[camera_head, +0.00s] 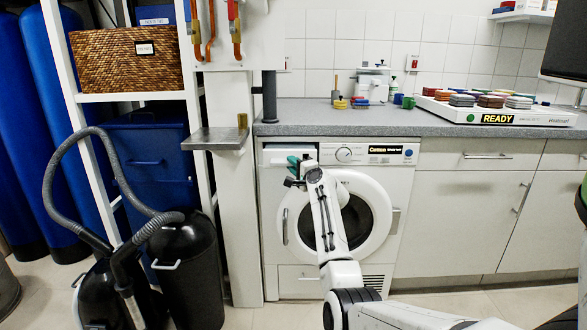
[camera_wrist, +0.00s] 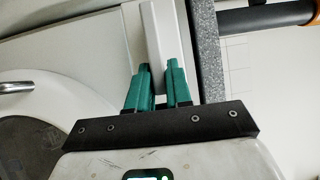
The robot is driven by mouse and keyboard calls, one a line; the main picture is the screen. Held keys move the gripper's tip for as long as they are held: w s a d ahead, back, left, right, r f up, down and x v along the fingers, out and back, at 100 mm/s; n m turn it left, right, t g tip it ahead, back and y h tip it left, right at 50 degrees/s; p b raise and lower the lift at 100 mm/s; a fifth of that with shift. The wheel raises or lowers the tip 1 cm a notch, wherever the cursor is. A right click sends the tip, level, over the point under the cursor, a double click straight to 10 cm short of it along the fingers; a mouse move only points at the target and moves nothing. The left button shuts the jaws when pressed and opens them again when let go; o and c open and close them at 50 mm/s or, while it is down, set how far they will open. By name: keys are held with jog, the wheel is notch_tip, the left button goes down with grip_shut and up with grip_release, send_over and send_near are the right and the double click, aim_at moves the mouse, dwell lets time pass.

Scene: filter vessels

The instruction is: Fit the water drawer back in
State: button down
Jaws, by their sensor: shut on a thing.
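The white washer-style machine (camera_head: 388,225) stands under the grey counter, with a round door. The water drawer (camera_head: 288,147) is at its upper left corner, partly hidden by my gripper (camera_head: 297,164). In the wrist view, the green fingers of my gripper (camera_wrist: 158,78) are shut on the pale bar-like front of the water drawer (camera_wrist: 154,40), one finger on each side. The drawer's body and its slot are mostly hidden, so I cannot tell how far in it sits.
The counter edge (camera_wrist: 208,60) runs close beside the fingers. A metal shelf bracket (camera_head: 215,138) juts out left of the machine. A black vacuum cleaner (camera_head: 185,265) stands on the floor at left. Cupboards (camera_head: 470,215) fill the right side. A tray of coloured blocks (camera_head: 495,115) lies on the counter.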

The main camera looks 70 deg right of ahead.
jog(key=shift+w+d+r+b, duration=0.1)
jog(key=shift+w+d+b, duration=0.3)
jog(key=shift+d+b, duration=0.85)
jog(key=shift+w+d+f+b, duration=0.1)
jog(key=shift+w+d+b, duration=0.55)
jog(key=shift+b, duration=0.95)
jog(key=shift+w+d+r+b, duration=0.1)
jog(key=shift+w+d+b, duration=0.1)
jog(key=shift+d+b, duration=1.1)
jog(key=c, duration=1)
grip_release()
jog(key=shift+a, duration=0.1)
jog(key=shift+o, duration=0.2)
jog(key=shift+f, duration=0.2)
jog(key=shift+s+a+r+p, duration=0.1)
jog(key=shift+s+a+p, duration=0.35)
jog(key=shift+s, duration=0.05)
jog(key=p+v, duration=0.3)
jog(key=v, duration=0.6)
jog(key=shift+s+p, duration=0.15)
jog(key=shift+p, duration=0.15)
jog(key=shift+a, duration=0.1)
